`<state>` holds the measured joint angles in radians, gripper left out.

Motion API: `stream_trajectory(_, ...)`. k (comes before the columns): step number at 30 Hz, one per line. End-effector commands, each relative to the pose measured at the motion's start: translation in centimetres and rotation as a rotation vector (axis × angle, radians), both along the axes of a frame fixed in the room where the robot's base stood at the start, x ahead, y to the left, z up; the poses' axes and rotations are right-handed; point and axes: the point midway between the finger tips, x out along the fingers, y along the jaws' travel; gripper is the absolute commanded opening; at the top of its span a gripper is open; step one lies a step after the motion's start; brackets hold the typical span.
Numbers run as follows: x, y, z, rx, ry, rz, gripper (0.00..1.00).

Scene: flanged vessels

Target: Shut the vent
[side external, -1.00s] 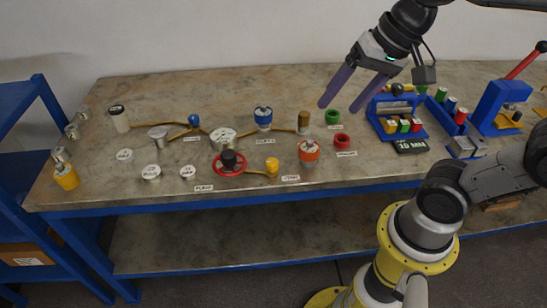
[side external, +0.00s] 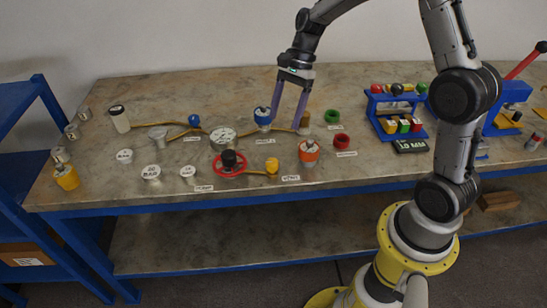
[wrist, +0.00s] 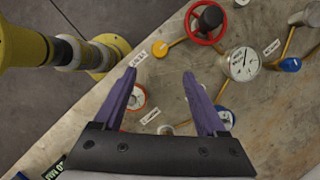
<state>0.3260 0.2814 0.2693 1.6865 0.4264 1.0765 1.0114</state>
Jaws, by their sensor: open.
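A flanged assembly sits on the bench: a white gauge hub (side external: 223,137), a red handwheel with black hub (side external: 229,163), a blue-topped valve (side external: 263,117), an orange-topped valve (side external: 308,151), a yellow knob (side external: 272,165), a small blue knob (side external: 194,120) and a brass cylinder (side external: 305,119). Small labels lie beside them, too small to read surely, so I cannot tell which part is the vent. My gripper (side external: 285,121) is open and empty, fingers pointing down between blue-topped valve and brass cylinder in the picture. In the wrist view its fingers (wrist: 160,72) partly cover the orange valve (wrist: 138,97).
Green (side external: 332,116) and red (side external: 342,141) rings stand to the right. A blue rack (side external: 372,107) with coloured pieces is farther right. Loose caps (side external: 151,172) lie at left, with a white cylinder (side external: 119,119) and a yellow one (side external: 66,177). Bare bench shows along the back.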

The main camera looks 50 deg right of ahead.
Motion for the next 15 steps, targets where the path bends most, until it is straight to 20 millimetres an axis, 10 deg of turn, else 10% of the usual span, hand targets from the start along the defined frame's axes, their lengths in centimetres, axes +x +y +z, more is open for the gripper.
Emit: stream_trajectory(15,-0.1,3.8,-8.8,0.0,0.003,0.006,0.74)
